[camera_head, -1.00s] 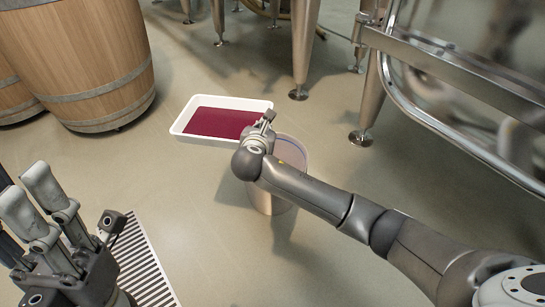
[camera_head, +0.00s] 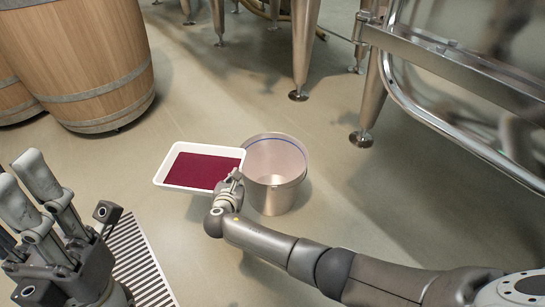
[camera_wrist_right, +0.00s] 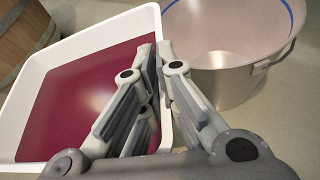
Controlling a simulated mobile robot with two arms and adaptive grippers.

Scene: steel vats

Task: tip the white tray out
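The white tray (camera_head: 168,166) holds dark red liquid and looks roughly level in the head view, just left of the steel bucket (camera_head: 275,195). It appears raised, with a shadow on the floor below. My right gripper (camera_head: 232,178) is shut on the tray's near right edge; in the right wrist view its fingers (camera_wrist_right: 158,65) pinch the tray's side wall (camera_wrist_right: 155,22). The bucket, open-topped with a blue line inside, stands upright on the floor; it also shows in the right wrist view (camera_wrist_right: 235,82), and its visible inside looks empty. My left gripper (camera_head: 22,172) is open and empty.
A wooden barrel (camera_head: 85,60) stands at the upper left. Steel vat legs (camera_head: 303,50) and a metal frame with a curved rail (camera_head: 440,125) stand behind and right. A floor grate (camera_head: 140,262) lies near my left gripper. Floor right of the bucket is clear.

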